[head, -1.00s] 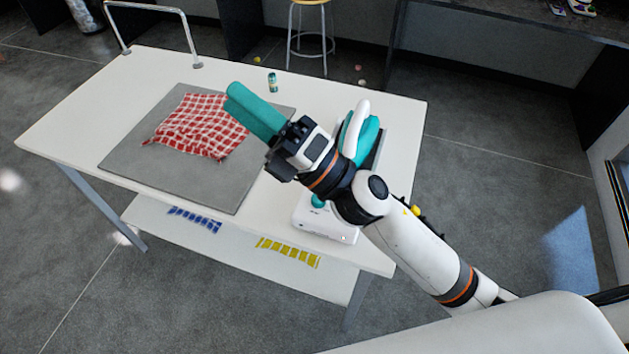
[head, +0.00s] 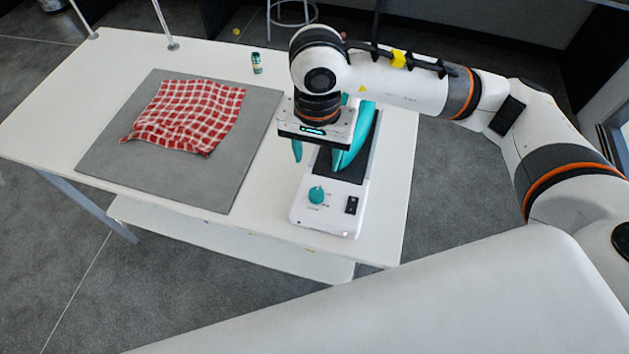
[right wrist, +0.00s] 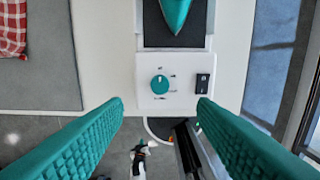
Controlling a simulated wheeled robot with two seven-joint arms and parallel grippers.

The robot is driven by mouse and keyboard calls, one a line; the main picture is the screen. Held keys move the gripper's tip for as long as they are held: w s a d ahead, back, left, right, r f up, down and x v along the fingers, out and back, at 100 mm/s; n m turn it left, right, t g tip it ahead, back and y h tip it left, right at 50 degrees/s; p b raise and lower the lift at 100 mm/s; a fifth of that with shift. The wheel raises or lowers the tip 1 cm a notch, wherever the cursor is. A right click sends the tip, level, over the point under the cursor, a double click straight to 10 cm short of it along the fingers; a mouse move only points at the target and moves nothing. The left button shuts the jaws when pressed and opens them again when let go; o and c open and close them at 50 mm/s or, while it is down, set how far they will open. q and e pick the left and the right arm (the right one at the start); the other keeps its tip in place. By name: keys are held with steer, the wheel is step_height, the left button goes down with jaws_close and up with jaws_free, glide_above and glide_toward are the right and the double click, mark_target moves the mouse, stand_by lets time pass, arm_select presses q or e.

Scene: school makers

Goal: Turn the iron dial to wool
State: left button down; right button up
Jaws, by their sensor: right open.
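The iron's white base (head: 346,222) stands near the table's right front corner. Its round teal dial (head: 316,194) is on the front panel, beside a black switch (head: 351,205). In the right wrist view, the dial (right wrist: 160,84) has small dark marks around it, too small to read. The teal iron (head: 357,143) rests on the dark plate behind the panel; its tip (right wrist: 176,14) also shows there. My right gripper (head: 318,158) points down above the base, open and empty. In the right wrist view, its fingertips (right wrist: 160,103) lie either side of the dial, apart from it. My left gripper is out of view.
A grey mat (head: 105,150) with a red checked cloth (head: 190,114) lies left of the iron. A small green-labelled container (head: 256,63) stands behind the mat. The white table (head: 385,195) is clear in front of the mat. A stool (head: 292,13) stands beyond it.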

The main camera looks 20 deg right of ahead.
mark_target(317, 193)
step_height(317, 193, down, 12)
steer(key=shift+s+r+p, duration=0.1)
steer(key=shift+r+p, duration=0.1)
steer(key=shift+p, duration=0.95)
steer(key=shift+c, duration=0.5)
steer(key=c, duration=0.9)
